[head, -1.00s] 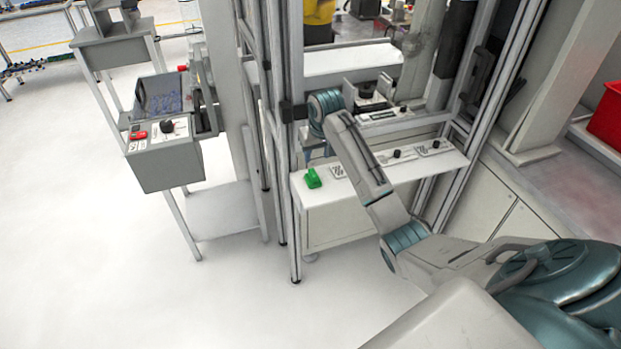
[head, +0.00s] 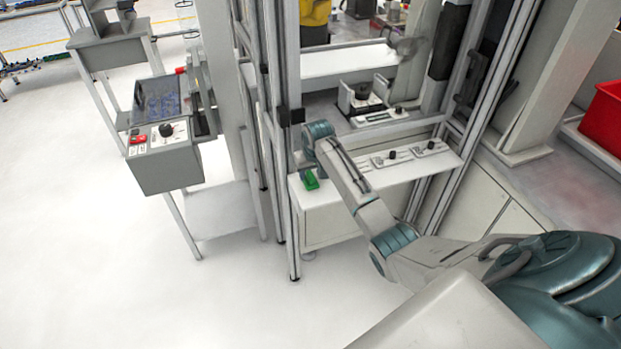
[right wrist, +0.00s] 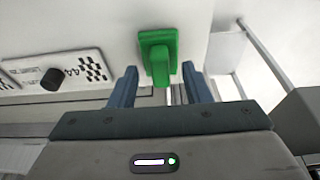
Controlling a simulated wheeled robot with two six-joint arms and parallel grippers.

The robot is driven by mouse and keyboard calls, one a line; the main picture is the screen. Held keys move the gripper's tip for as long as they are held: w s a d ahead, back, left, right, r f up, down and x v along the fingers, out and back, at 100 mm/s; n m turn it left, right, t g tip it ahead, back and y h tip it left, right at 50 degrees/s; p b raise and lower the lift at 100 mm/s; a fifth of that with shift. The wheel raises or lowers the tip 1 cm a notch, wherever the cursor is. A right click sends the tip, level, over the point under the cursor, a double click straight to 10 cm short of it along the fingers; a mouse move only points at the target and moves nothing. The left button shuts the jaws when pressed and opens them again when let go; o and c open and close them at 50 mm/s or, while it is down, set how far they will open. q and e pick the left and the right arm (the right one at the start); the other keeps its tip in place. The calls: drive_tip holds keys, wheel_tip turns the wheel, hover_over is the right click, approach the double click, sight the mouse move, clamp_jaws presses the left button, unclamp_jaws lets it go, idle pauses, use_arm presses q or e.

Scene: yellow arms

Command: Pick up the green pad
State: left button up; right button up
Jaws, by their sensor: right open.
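The green pad (head: 311,182) is a small bright green block at the left end of the white shelf (head: 345,182). In the right wrist view the pad (right wrist: 158,48) has a raised, wider top part and a narrower lower part. My right gripper (head: 304,168) is right by the pad in the head view, its fingers partly hidden by the wrist. In the right wrist view the right gripper (right wrist: 159,68) is open, one blue-grey finger on each side of the pad's near part, with gaps showing. I cannot tell the exact height. My left gripper is not in view.
Panels with black knobs (head: 391,154) lie on the shelf right of the pad; one knob (right wrist: 52,79) shows in the right wrist view. A metal frame post (head: 287,150) stands close left of the pad. A grey control box (head: 166,160) stands further left.

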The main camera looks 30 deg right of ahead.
drive_tip(key=shift+f, duration=0.15)
drive_tip(key=shift+c, duration=0.4)
clamp_jaws()
drive_tip(key=shift+r, duration=0.2)
drive_tip(key=shift+r, duration=0.25)
wheel_tip(320, 180, up, 2)
drive_tip(key=shift+w+r+b, duration=0.1)
drive_tip(key=shift+r+b, duration=0.05)
drive_tip(key=shift+b, duration=0.7)
drive_tip(key=s+a+r+b, duration=0.1)
drive_tip(key=s+a, duration=0.2)
drive_tip(key=s, duration=0.4)
drive_tip(key=s+a+r+b, duration=0.1)
drive_tip(key=s+a+b, duration=0.1)
drive_tip(key=s, duration=0.5)
drive_tip(key=shift+s+a, duration=0.4)
drive_tip(key=shift+a, duration=0.35)
